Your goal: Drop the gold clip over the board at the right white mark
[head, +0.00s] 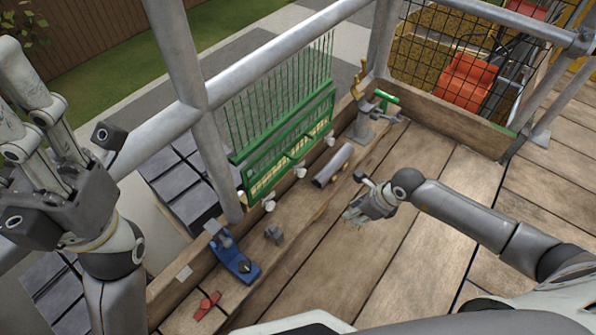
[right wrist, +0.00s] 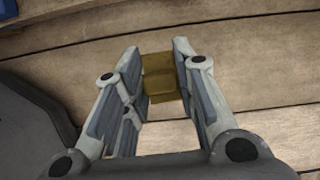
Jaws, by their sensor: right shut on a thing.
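The gold clip (right wrist: 159,78) is between the fingers of my right gripper (right wrist: 157,50) in the right wrist view, which is shut on it. In the head view my right gripper (head: 354,215) is low over the plank deck, right of the upright wooden board (head: 203,249); the clip in it is too small to make out there. One white mark (head: 184,271) shows at the board's near left end. I cannot make out a right white mark. My left gripper (head: 45,120) is raised at the left edge, its fingers pointing up; its opening is unclear.
A green rack (head: 290,152) with thin rods stands along the board. A grey tube (head: 333,166), a blue tool (head: 235,260) and a red piece (head: 207,305) lie near the board. Another gold piece (head: 359,80) stands by the far post. Grey rails rise behind; the middle deck is clear.

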